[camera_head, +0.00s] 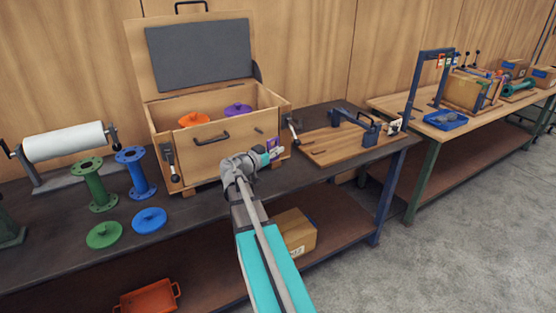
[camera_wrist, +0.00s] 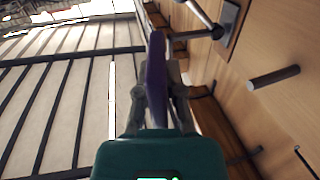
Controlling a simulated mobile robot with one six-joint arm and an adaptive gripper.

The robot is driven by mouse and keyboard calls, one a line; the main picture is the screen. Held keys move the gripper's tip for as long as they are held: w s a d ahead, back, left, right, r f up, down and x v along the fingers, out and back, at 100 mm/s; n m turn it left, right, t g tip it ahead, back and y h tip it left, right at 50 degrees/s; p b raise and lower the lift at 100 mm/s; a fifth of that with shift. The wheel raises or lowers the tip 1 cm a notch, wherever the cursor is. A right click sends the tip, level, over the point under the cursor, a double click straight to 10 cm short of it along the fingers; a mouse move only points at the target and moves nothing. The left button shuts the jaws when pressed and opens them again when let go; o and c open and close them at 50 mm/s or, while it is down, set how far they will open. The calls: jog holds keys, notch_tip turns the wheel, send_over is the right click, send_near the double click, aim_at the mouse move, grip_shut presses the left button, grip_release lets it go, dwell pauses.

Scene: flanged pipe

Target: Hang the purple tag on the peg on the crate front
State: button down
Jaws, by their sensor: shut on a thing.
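The purple tag (camera_wrist: 155,82) is held between the two fingers of my gripper (camera_wrist: 156,98) and shows edge-on in the wrist view. In the head view my gripper (camera_head: 268,155) is at the right part of the wooden crate front (camera_head: 212,153), with a little purple showing at its tip. The grey peg (camera_wrist: 273,77) sticks out from the wood in the wrist view, to the right of the tag and apart from it. The fingers hide part of the tag, and its hole cannot be made out.
A metal latch (camera_wrist: 228,20) stands out from the wood near the tag. The open crate holds an orange lid (camera_head: 194,119) and a purple lid (camera_head: 238,109). Green and blue spools (camera_head: 134,172) stand to its left. A wooden board (camera_head: 340,145) lies to its right.

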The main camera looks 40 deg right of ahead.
jog(key=shift+s+d+f, duration=0.1)
jog(key=shift+d+f, duration=0.15)
jog(key=shift+d, duration=0.1)
jog(key=shift+w, duration=0.3)
jog(key=w+d+b, duration=0.1)
jog(key=w+d, duration=0.1)
jog(key=w, duration=0.8)
jog(key=shift+w+d+f, duration=0.35)
jog(key=shift+w+f, duration=0.05)
dwell(2.1)
jog(key=shift+w, duration=0.15)
dwell(0.4)
jog(key=c, duration=0.7)
grip_release()
